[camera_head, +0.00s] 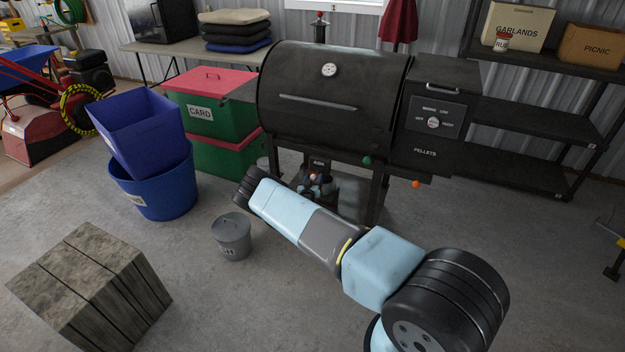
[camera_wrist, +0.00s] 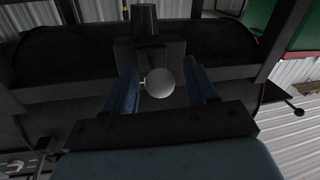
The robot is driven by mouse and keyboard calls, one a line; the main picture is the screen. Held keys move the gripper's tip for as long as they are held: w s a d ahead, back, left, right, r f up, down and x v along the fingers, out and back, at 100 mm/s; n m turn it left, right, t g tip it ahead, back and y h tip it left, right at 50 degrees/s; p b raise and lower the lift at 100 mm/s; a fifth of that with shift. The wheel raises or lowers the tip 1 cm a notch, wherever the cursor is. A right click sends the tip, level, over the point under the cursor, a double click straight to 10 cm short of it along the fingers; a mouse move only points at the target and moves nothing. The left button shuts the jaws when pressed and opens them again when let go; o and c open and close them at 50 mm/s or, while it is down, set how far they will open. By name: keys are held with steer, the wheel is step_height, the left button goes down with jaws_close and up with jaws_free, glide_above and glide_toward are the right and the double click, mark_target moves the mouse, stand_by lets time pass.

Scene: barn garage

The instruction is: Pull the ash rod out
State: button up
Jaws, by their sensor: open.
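A dark pellet grill (camera_head: 335,85) stands at the back centre in the head view. In the wrist view a pale round knob (camera_wrist: 160,83) sits between my two blue fingers; it looks like the end of the ash rod, with a short thin piece showing at its left. My gripper (camera_wrist: 166,85) is open around the knob, with a gap visible on each side. In the head view my arm reaches under the grill body and my gripper (camera_head: 315,184) is small and partly hidden there. The rest of the rod is hidden. A dark block (camera_wrist: 150,52) lies just beyond the knob.
A green knob (camera_head: 366,160) and an orange knob (camera_head: 415,184) stick out at the grill's lower right. Grill legs flank my gripper. A grey bin (camera_head: 232,240) stands left of my arm. Green crates (camera_head: 213,115) and blue tubs (camera_head: 160,190) stand further left.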

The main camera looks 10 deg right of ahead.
steer(key=shift+w+d, duration=0.15)
steer(key=shift+w, duration=0.2)
jaws_close()
stand_by(0.4)
